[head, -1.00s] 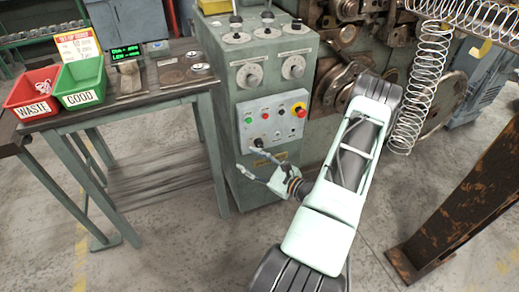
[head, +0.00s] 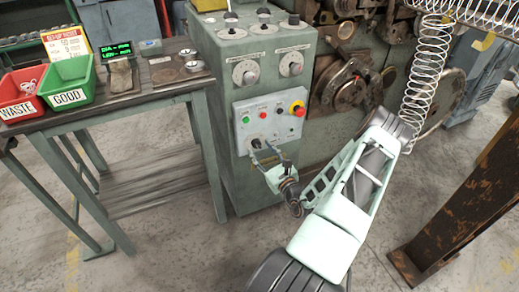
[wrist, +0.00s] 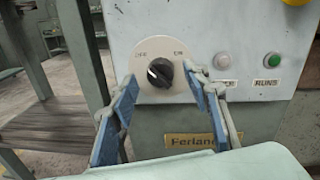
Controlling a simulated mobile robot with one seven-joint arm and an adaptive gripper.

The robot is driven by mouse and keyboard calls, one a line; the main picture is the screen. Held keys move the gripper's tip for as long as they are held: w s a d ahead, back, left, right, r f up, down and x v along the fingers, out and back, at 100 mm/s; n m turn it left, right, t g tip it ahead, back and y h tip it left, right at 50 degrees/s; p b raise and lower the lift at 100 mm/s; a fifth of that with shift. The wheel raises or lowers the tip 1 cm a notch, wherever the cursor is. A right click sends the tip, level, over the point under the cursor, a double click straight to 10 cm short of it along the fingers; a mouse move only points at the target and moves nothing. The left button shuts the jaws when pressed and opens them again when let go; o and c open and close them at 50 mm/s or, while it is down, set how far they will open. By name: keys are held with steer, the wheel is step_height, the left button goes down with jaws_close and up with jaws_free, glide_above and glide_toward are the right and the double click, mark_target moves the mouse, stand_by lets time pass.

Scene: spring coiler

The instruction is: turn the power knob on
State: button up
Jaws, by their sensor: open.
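The power knob is a black rotary knob (wrist: 160,72) on a round pale plate with "OFF" at upper left and "ON" at upper right. Its light mark seems to lie to the left, but the exact angle is hard to tell. My gripper (wrist: 159,85) is open, with one blue-padded finger on each side of the knob. Both fingers look apart from the knob. In the head view my gripper (head: 265,156) is at the lower left of the control panel (head: 284,110), and its fingers partly hide the knob.
A red emergency button (head: 298,108) is at the panel's upper right. A table (head: 130,97) with bins stands at left. A rusty beam (head: 455,200) stands at right.

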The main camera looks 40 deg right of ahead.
steer(key=shift+w+d, duration=0.1)
steer(key=shift+w, duration=0.7)
steer(key=shift+c, duration=0.7)
steer(key=c, duration=1)
